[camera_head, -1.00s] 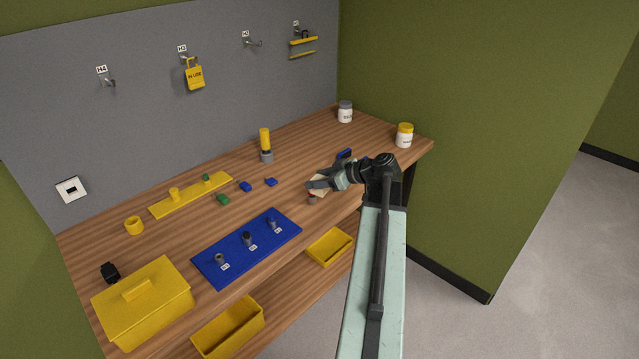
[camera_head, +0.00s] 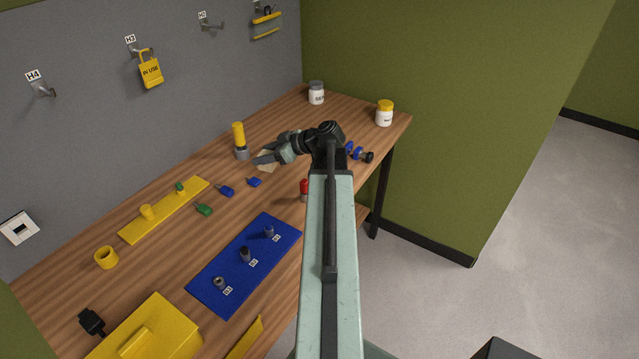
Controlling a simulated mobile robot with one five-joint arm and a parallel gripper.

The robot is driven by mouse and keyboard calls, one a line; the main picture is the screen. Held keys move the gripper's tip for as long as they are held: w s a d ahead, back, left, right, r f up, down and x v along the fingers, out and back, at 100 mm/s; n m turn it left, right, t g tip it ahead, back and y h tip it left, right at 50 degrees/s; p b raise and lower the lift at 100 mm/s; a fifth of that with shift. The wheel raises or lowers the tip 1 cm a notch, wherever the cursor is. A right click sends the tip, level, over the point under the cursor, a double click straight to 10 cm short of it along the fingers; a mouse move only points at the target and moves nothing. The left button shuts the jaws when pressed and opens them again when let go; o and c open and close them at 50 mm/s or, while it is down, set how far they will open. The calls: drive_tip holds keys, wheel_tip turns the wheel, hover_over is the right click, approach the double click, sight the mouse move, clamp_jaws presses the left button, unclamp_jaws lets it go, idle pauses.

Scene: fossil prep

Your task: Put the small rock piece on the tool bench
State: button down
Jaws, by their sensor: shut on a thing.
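My gripper (camera_head: 264,161) is shut on a small pale tan piece, the small rock piece (camera_head: 268,165). The fingers and wrist hide part of it. Both are over the back half of the wooden tool bench (camera_head: 345,125), just right of the upright yellow-and-grey tool (camera_head: 240,142). I cannot tell whether the piece touches the bench top or is held a little above it.
A blue mat (camera_head: 215,290) with small labelled parts and a yellow strip (camera_head: 180,203) lie to the left. Small blue (camera_head: 254,182) and green (camera_head: 203,209) pieces lie near the gripper. Two jars (camera_head: 384,114) stand at the back. A red item (camera_head: 304,187) is beside my arm.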

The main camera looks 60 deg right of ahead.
drive_tip(key=s+d+m+h, duration=0.3)
drive_tip(key=s+d, duration=0.8)
drive_tip(key=s, duration=0.2)
wheel_tip(320, 180, down, 10)
drive_tip(key=b, duration=1)
drive_tip(key=shift+r, duration=0.15)
drive_tip(key=shift+f, duration=0.2)
drive_tip(key=c, duration=0.5)
unclamp_jaws()
drive_tip(key=shift+r, duration=0.1)
